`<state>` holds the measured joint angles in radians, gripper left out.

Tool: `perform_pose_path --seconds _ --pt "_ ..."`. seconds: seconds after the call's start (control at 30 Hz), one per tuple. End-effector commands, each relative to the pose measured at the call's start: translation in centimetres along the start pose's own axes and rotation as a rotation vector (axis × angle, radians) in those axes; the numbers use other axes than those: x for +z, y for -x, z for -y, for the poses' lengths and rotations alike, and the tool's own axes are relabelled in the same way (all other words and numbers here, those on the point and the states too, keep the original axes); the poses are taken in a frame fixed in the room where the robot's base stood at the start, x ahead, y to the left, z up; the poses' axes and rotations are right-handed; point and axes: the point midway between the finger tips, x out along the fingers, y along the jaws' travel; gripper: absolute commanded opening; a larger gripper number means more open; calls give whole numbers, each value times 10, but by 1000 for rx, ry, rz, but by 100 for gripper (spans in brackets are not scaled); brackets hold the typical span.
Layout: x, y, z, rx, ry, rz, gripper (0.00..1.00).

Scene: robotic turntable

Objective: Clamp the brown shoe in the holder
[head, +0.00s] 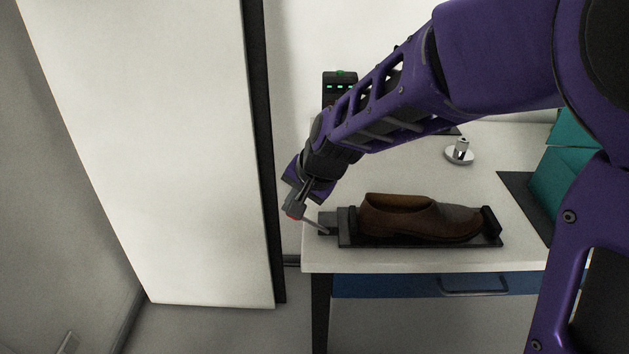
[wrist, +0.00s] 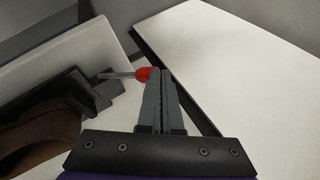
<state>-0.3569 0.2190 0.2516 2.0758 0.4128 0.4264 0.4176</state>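The brown shoe (head: 412,219) lies in the black holder (head: 420,242), toe to the right against a raised end stop. The holder's left end has a black block and a thin metal lever with a red knob (wrist: 143,74). My gripper (head: 297,206) is at the holder's left end, just off the table corner. In the wrist view my gripper (wrist: 160,78) has its fingers close together, with the red knob at the left of their tips. I cannot tell whether the knob is touched. Part of the shoe (wrist: 42,143) shows at lower left there.
The white table (head: 400,262) has a blue drawer (head: 400,284) below its front edge. A tall white panel (head: 165,150) stands left of the table. A small metal knob-like part (head: 459,152), a black device (head: 340,88) and a teal box (head: 566,180) are farther back.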

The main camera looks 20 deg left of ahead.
Motion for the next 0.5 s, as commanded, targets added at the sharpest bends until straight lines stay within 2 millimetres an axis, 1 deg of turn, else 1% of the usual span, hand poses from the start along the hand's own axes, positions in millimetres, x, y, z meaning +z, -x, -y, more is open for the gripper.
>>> perform_pose_path --seconds 0.2,0.5 --pt "3 -6 3 -1 1 1 0" --pt "4 -7 4 -1 0 0 0"
